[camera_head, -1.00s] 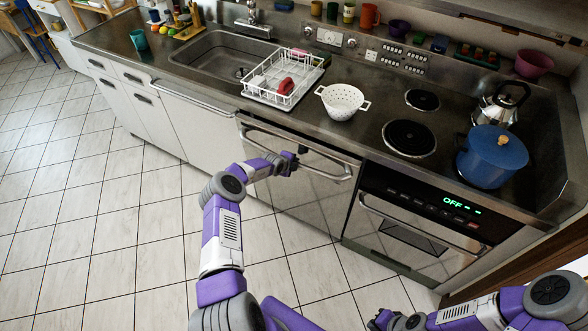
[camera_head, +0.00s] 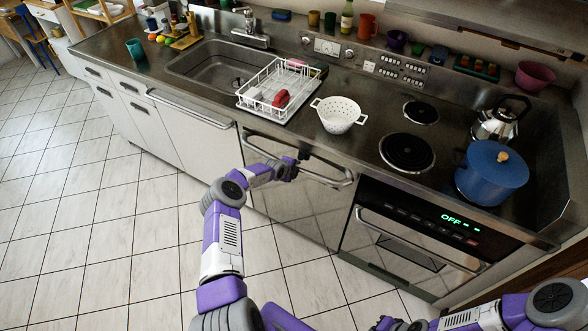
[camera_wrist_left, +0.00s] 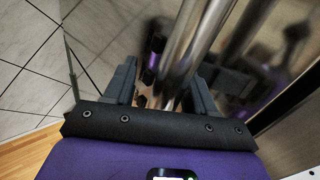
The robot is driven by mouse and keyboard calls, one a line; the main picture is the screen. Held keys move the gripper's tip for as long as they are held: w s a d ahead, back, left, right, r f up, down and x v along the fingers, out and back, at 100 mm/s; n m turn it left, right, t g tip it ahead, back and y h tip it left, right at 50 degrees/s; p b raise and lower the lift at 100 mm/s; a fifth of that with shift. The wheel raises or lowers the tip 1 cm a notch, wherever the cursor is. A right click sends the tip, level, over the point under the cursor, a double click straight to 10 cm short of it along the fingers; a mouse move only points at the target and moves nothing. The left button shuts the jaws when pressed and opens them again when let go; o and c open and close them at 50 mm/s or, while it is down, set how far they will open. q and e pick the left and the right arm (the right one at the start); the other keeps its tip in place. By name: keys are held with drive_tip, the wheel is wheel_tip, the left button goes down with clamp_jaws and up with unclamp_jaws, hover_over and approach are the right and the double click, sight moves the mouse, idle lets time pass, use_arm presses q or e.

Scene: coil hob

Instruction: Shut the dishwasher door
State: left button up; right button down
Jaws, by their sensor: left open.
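The dishwasher door (camera_head: 290,203) is the mirror-like steel panel under the counter, left of the oven. It stands upright and looks flush or nearly flush with the fronts beside it; I cannot tell if a small gap is left. Its long bar handle (camera_head: 325,178) runs along the top. My left gripper (camera_head: 291,167) is at this handle. In the left wrist view the open jaws (camera_wrist_left: 163,90) have the handle bar (camera_wrist_left: 190,45) running between the fingers, with reflections in the door behind. My right gripper (camera_head: 385,325) is low at the bottom edge, its fingers mostly cut off.
The oven (camera_head: 415,235) with an "OFF" display is right of the door, a white cabinet (camera_head: 190,135) left of it. Above on the counter are a dish rack (camera_head: 265,103), a white colander (camera_head: 338,114) and a blue pot (camera_head: 490,175). The tiled floor (camera_head: 80,200) at left is clear.

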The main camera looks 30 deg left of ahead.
use_arm(q)
drive_tip(key=shift+r, duration=0.15)
drive_tip(key=shift+s+r+p, duration=0.2)
drive_tip(key=shift+r+p, duration=0.3)
drive_tip(key=p+v, duration=0.3)
drive_tip(key=v, duration=0.3)
drive_tip(key=shift+s, duration=0.3)
